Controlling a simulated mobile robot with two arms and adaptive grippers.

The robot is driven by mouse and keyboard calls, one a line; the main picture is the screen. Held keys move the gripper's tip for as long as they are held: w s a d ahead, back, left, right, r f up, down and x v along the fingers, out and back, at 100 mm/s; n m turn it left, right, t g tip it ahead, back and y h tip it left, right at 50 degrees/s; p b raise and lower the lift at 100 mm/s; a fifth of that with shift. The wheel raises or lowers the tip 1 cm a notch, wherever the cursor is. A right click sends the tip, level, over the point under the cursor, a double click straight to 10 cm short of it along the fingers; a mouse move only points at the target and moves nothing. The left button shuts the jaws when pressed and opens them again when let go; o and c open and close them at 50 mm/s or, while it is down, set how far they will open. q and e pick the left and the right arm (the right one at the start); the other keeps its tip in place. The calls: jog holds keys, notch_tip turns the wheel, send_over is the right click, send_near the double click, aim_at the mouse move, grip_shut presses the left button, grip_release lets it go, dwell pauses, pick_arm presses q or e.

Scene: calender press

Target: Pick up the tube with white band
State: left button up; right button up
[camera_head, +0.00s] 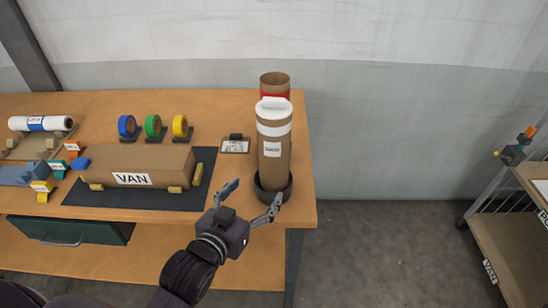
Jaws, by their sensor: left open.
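The tube with the white band (272,165) stands upright in a dark round holder (285,192) near the right end of the wooden bench. It is brown cardboard with a white cap, a white band near the top and a small white label. A second brown tube with a red band (275,86) stands behind it, mostly hidden. My left gripper (250,200) is open and empty, in front of the white-banded tube's lower part. Its fingers are spread and apart from the tube as far as I can see. My right gripper is not in view.
A brown box marked VAN (134,178) lies on a dark mat (92,199). Blue, green and yellow tape rolls (153,125) stand behind it. A small label stand (235,146) is left of the tubes. A shelf cart (510,245) stands at right, with clear floor between.

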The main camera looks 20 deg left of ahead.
aim_at(267, 157)
pick_arm(q)
jog(key=r+t, duration=0.1)
jog(key=r, duration=0.1)
jog(key=w+r, duration=0.1)
jog(key=r, duration=0.1)
jog(key=w+r+t, duration=0.1)
jog(key=r, duration=0.1)
jog(key=shift+d+t+h, duration=0.3)
jog(key=shift+d+h, duration=0.1)
jog(key=shift+w+r, duration=0.15)
jog(key=shift+w, duration=0.1)
jog(key=w+p, duration=0.1)
jog(key=w, duration=0.1)
jog(key=w+p, duration=0.1)
jog(key=w, duration=0.1)
jog(key=w+d, duration=0.1)
jog(key=w, duration=0.1)
jog(key=shift+w+r+p, duration=0.2)
jog(key=shift+w+p, duration=0.1)
jog(key=shift+p, duration=0.1)
jog(key=shift+w+f, duration=0.1)
jog(key=shift+w, duration=0.3)
jog(key=shift+c, duration=0.2)
jog(key=c, duration=1.2)
jog(key=shift+c, duration=0.6)
jog(key=shift+r, duration=0.2)
